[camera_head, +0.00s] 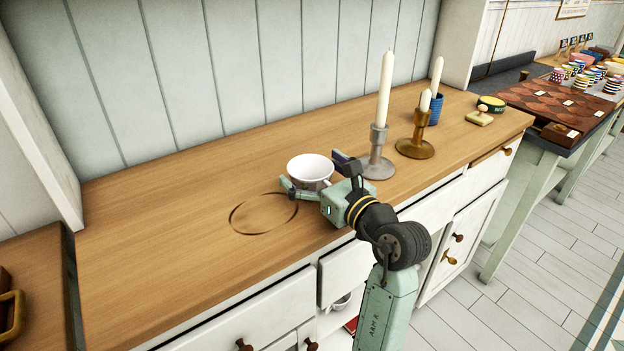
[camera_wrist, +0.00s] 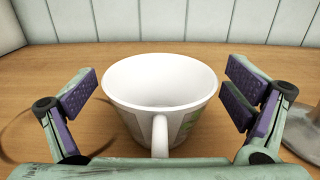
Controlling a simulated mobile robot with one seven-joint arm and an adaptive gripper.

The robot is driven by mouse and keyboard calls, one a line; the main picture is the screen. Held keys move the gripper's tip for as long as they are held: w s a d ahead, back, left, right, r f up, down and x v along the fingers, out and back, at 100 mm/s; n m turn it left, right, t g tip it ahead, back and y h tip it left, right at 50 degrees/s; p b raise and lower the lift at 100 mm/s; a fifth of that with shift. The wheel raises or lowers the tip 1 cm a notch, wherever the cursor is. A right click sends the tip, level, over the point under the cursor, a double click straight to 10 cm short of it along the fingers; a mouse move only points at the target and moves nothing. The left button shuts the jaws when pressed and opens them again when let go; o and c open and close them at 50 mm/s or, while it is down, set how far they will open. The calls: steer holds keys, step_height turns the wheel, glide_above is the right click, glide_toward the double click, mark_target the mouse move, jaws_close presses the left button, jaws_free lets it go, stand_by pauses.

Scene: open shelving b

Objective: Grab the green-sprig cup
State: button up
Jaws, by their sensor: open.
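A white cup (camera_head: 310,170) stands upright on the wooden counter, just beyond my gripper. In the wrist view the cup (camera_wrist: 160,85) is centred, with its handle toward me and patches of green on its side. It looks empty. My gripper (camera_head: 316,178) is open, and its fingers are on both sides of the cup. In the wrist view my gripper (camera_wrist: 160,100) shows purple pads left and right of the cup, with a gap on each side.
A silver candlestick (camera_head: 377,155) with a white candle stands close to the right finger. The counter (camera_head: 150,220) is clear on the left, apart from a dark ring mark.

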steer(key=shift+c, duration=0.5)
steer(key=c, duration=1.2)
steer(key=shift+r, duration=0.15)
